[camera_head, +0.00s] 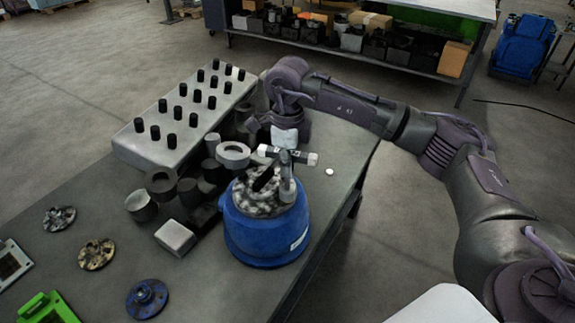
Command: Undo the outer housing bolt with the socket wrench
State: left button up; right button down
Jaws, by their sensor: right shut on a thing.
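A blue round housing (265,236) with a rough grey top stands on the workbench near its right edge. The socket wrench (302,157) has a grey and dark bar lying across, and its grey shaft reaches down to the right part of the housing's top. My right gripper (284,137) comes in from behind the housing and is shut on the socket wrench. The outer housing bolt cannot be made out; the wrench's lower end covers that spot. My left gripper is out of view.
A grey block with several black pegs (184,113) stands behind left. Grey rings and cylinders (162,181) and a small pale block (176,237) crowd the housing's left side. Flat round parts (147,298) and a green part (45,308) lie front left. A small white disc (329,171) lies right.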

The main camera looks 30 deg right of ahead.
jog(key=shift+r+p, duration=0.5)
jog(key=shift+r, duration=0.3)
jog(key=m, duration=0.8)
jog(key=shift+m+p, duration=0.3)
jog(key=m, duration=0.4)
jog(key=shift+p, duration=0.3)
jog(key=m, duration=0.4)
jog(key=shift+p, duration=0.4)
jog(key=m+p, duration=0.1)
jog(key=m, duration=0.3)
jog(key=shift+m, duration=0.3)
jog(key=m+p, duration=0.1)
jog(key=m, duration=0.3)
jog(key=m+p, duration=0.1)
jog(key=m, duration=0.3)
jog(key=shift+w+m+p, duration=0.1)
jog(key=shift+m+p, duration=0.2)
jog(key=shift+p, duration=0.1)
jog(key=m+p, duration=0.1)
jog(key=m, duration=0.2)
jog(key=shift+m, duration=0.3)
jog(key=shift+f, duration=0.1)
